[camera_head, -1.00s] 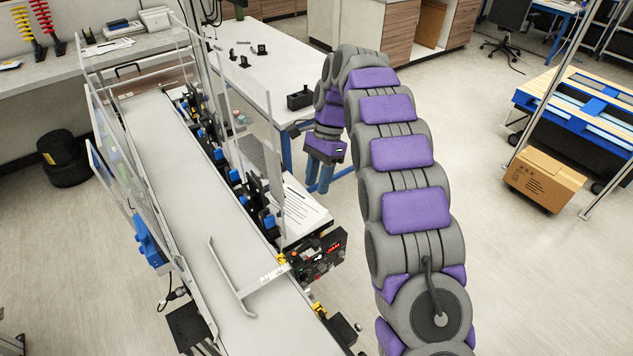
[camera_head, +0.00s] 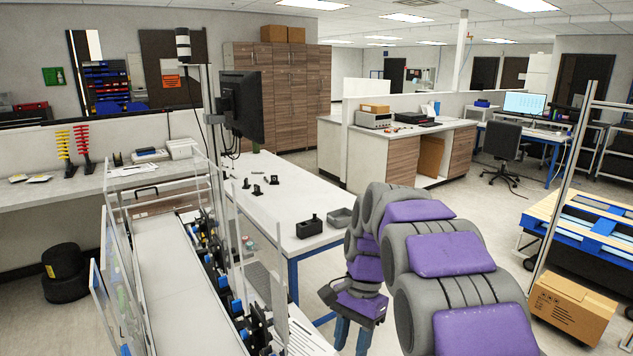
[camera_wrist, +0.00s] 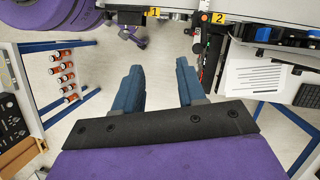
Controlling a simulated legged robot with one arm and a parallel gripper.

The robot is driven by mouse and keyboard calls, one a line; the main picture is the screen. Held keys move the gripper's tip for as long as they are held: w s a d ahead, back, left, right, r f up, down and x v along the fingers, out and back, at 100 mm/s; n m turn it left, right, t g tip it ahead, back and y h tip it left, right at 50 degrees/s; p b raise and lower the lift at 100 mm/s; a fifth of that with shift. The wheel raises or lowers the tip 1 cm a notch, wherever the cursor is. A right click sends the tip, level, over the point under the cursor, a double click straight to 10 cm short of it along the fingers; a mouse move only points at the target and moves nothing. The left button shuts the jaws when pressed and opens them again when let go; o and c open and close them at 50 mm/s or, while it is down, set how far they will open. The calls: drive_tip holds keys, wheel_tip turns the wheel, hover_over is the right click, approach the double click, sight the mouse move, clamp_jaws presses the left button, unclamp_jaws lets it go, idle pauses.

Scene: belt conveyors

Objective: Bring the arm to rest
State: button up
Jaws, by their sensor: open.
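My arm is raised and bent over at the right of the head view, its grey and purple links curving down to my gripper (camera_head: 352,333). In the head view the gripper hangs at the lower middle, right of the conveyor (camera_head: 180,290), with its blue fingers partly cut off by the bottom edge. In the wrist view my gripper (camera_wrist: 158,90) shows two blue fingers spread wide apart with bare floor between them. It holds nothing and touches nothing that I can see.
A white table (camera_head: 290,205) with small black parts stands behind the gripper. A cardboard box (camera_head: 572,305) and a blue pallet rack (camera_head: 590,235) are at the right. In the wrist view a conveyor edge with yellow labels (camera_wrist: 218,18) and a paper sheet (camera_wrist: 254,80) lie near the fingers.

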drive_tip(key=s+d+f+n+b, duration=0.2)
drive_tip(key=s+f, duration=0.1)
drive_tip(key=s, duration=0.7)
drive_tip(key=s+d+f+n+t+h+b, duration=0.1)
drive_tip(key=s+d+f+n+b, duration=0.1)
drive_tip(key=s, duration=0.8)
drive_tip(key=s+d+f+n+b, duration=0.2)
drive_tip(key=s+d+f+n, duration=0.1)
drive_tip(key=s, duration=0.7)
drive_tip(key=shift+s+d+f+n+t+h, duration=0.2)
drive_tip(key=shift+s+f+n+t+h, duration=0.15)
drive_tip(key=shift+f+n, duration=0.45)
